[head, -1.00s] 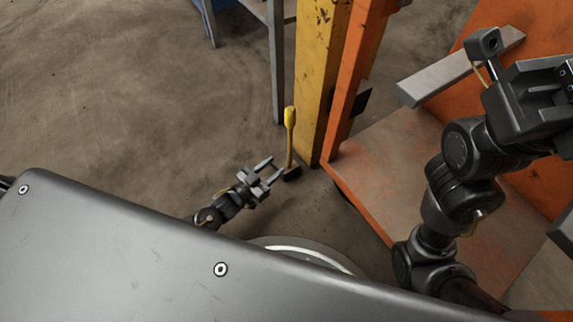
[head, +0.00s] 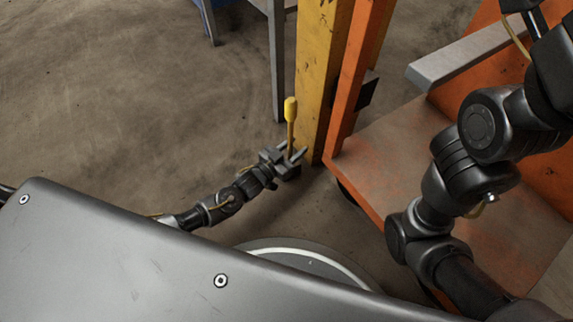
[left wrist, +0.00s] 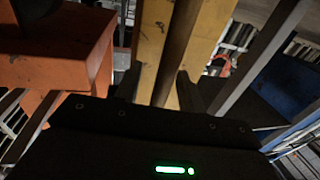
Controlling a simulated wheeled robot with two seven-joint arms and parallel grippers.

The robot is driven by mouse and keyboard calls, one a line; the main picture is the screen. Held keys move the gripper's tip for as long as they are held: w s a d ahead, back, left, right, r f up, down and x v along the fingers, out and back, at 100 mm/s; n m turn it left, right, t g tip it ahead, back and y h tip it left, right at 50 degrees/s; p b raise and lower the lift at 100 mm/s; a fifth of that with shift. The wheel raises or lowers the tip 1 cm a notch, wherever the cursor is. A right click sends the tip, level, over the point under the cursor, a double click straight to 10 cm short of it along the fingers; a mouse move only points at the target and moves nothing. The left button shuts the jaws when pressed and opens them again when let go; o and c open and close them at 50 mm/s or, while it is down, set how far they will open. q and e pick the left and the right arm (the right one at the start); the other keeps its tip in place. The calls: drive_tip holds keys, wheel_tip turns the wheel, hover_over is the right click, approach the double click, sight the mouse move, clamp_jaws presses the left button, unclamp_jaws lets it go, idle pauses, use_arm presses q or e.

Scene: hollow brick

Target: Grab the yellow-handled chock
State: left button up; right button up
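The yellow-handled chock stands on the floor by the foot of the yellow post, its yellow handle (head: 291,110) upright and its dark block partly hidden by my left gripper. My left gripper (head: 292,154) reaches it from the lower left, with its fingers spread on either side of the lower handle. In the left wrist view the two dark fingers (left wrist: 158,90) stand apart, with yellow surfaces between and behind them. I cannot clearly separate the handle from the post there. My right arm is at the right of the head view; its fingers are out of frame.
The yellow post (head: 321,80) and an orange frame (head: 360,75) rise just behind and right of the chock. An orange platform (head: 400,160) lies to the right. A grey leg (head: 277,60) stands behind. The floor at left is clear.

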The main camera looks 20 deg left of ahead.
use_arm(q)
clamp_jaws()
idle(1.4)
drive_tip(key=shift+w+r, duration=0.1)
drive_tip(key=shift+r, duration=0.1)
